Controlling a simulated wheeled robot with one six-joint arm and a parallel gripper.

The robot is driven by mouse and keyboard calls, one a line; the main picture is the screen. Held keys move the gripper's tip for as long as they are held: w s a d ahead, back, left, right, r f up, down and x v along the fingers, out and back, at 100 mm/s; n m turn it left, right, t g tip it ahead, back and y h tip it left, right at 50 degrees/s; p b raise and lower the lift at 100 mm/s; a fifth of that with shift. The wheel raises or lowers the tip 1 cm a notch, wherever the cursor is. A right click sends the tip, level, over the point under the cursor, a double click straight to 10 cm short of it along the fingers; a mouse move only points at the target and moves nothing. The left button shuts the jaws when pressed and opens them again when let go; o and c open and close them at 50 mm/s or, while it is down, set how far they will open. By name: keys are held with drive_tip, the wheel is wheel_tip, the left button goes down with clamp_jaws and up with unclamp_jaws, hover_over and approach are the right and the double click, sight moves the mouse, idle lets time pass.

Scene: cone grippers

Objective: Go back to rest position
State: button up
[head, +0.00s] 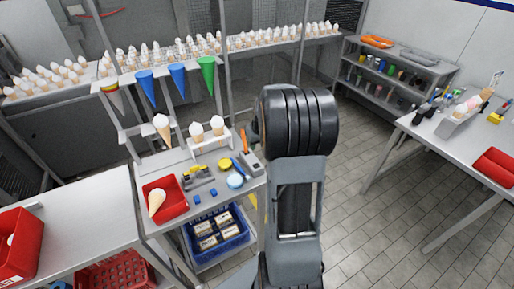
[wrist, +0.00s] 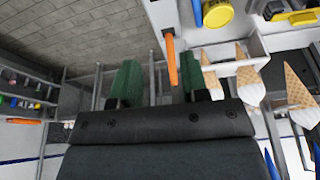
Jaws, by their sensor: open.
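My gripper (wrist: 157,86) shows in the wrist view as two green finger pads set apart, with nothing between them. It is open and empty. In the head view my arm stands upright at the middle and hides the gripper. Ice cream cones with white tops stand in a white holder (head: 212,144) on the workbench. In the wrist view, several cones (wrist: 248,82) hang inverted in the picture, right of the fingers. An orange-handled tool (wrist: 171,62) shows close to the right finger; whether it touches cannot be told.
The workbench (head: 215,205) holds a red bin (head: 176,207) with a cone inside, plus tools. A blue crate (head: 236,238) sits below. Rows of cones line the back shelf. A side table (head: 475,150) stands right. The tiled floor (head: 365,235) between is clear.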

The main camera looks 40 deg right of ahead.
drive_tip(key=b+v, duration=0.1)
drive_tip(key=v, duration=0.7)
drive_tip(key=shift+r, duration=0.25)
drive_tip(key=s+a, duration=0.4)
drive_tip(key=a, duration=0.3)
drive_tip(key=s+a+r+n, duration=0.1)
drive_tip(key=s+a, duration=0.4)
drive_tip(key=a, duration=0.3)
drive_tip(key=s+a+n+t, duration=0.1)
drive_tip(key=s+a, duration=0.3)
drive_tip(key=a, duration=0.3)
drive_tip(key=shift+s+a+r+y, duration=0.15)
drive_tip(key=shift+s+a+y, duration=0.1)
drive_tip(key=shift+y, duration=0.15)
drive_tip(key=shift+a, duration=0.1)
